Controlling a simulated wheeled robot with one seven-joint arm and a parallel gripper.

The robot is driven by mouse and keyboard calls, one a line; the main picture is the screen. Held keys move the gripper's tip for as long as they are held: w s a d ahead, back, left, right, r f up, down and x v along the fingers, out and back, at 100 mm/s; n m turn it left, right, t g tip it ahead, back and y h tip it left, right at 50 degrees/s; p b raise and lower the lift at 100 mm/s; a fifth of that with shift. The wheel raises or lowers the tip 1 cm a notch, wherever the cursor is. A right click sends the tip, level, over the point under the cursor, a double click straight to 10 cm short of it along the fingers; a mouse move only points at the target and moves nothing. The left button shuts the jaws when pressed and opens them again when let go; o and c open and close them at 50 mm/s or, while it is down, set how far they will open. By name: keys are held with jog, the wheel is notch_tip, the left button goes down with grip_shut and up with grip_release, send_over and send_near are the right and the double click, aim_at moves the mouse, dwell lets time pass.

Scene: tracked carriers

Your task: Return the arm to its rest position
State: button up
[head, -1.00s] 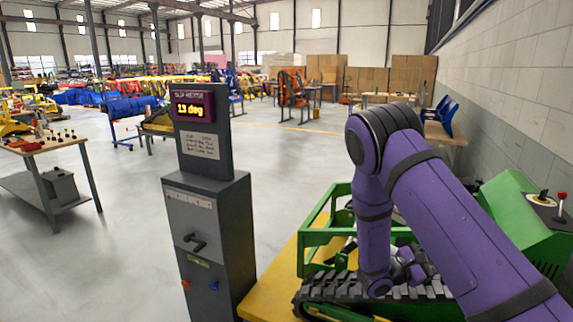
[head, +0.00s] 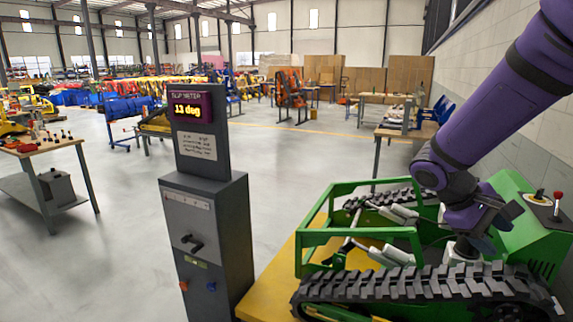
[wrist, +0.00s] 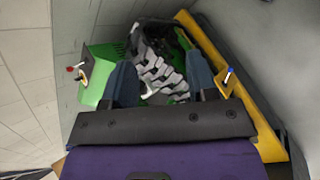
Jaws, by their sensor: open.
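My purple arm (head: 505,95) comes in from the upper right of the head view and bends down over the green tracked carrier (head: 345,187). My gripper (head: 487,232) is above the carrier's right part, close to its green control housing; its fingers are small and partly hidden there. In the wrist view my gripper (wrist: 160,92) shows two dark blue-grey fingers spread apart with nothing held between them. Beyond the fingers lie the carrier's black track (wrist: 160,65) and green body (wrist: 100,62).
A grey slip meter post (head: 207,235) reading 13 deg stands left of the carrier. The carrier sits on a yellow base (head: 262,290). Its housing bears a red-knobbed lever (head: 558,198). A wall (head: 505,60) runs along the right. Open floor (head: 110,265) lies left.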

jog(key=s+a+r+m+t+y, duration=0.2)
jog(key=s+a+r+t+y, duration=0.2)
jog(key=s, duration=0.3)
jog(key=s+a+r+m+t+y, duration=0.2)
jog(key=s+a+r+t+y, duration=0.2)
jog(key=s+r, duration=0.3)
jog(key=shift+s+a+r+t+y, duration=0.15)
jog(key=shift+s+a+t+y, duration=0.2)
jog(key=shift+a, duration=0.3)
dwell(1.3)
